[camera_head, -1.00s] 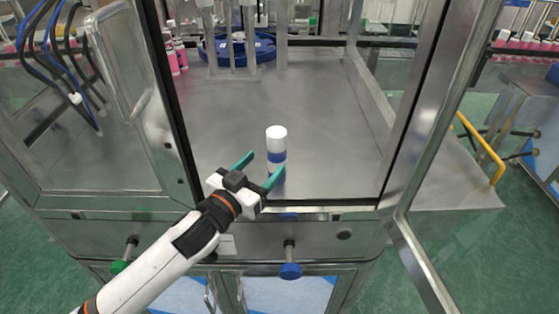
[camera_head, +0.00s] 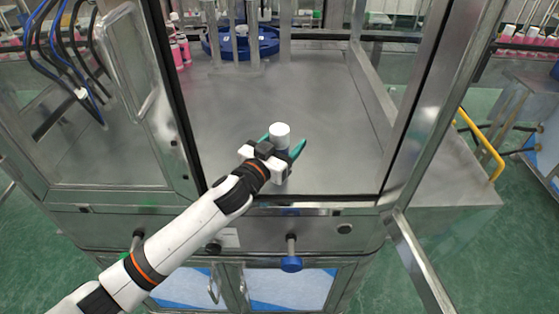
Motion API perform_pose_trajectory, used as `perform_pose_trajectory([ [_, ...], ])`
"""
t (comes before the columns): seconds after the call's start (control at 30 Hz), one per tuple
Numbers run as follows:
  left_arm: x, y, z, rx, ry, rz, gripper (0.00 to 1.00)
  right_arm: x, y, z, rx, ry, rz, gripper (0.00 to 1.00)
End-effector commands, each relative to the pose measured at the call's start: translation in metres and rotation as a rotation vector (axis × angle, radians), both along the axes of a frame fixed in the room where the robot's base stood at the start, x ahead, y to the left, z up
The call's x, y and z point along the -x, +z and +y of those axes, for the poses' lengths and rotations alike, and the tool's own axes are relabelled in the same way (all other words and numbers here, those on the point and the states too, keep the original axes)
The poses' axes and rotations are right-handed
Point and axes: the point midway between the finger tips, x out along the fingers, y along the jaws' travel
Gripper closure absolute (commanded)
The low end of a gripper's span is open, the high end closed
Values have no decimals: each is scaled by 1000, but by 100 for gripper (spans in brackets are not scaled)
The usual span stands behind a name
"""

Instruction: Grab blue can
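The blue can has a white cap and white body with a blue band; its white top (camera_head: 279,131) shows as it stands upright on the steel machine table (camera_head: 330,110), near the front edge. My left gripper (camera_head: 284,142) is open, with one green finger on each side of the can. The gripper body hides most of the can's lower part. I cannot tell whether the fingers touch it. My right gripper is not in view.
A glass door with a handle (camera_head: 131,60) is at the left, and a metal door frame (camera_head: 432,100) at the right. A blue round turntable (camera_head: 240,44) and pink bottles (camera_head: 181,48) stand at the back. The table's middle is clear.

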Motion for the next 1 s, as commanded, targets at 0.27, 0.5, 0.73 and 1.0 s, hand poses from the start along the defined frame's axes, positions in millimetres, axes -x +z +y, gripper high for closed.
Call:
perform_pose_trajectory([
  [0.27, 0, 0, 0, 0, 1, 0, 80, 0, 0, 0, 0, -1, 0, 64],
  [0.5, 0, 1, 0, 1, 0, -1, 100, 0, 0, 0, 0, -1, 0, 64],
  [0.73, -1, 13, 1, 1, 1, -4, 100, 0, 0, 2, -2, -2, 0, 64],
  [1.0, -1, 66, 1, 2, 1, -7, 100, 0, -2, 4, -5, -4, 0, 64],
])
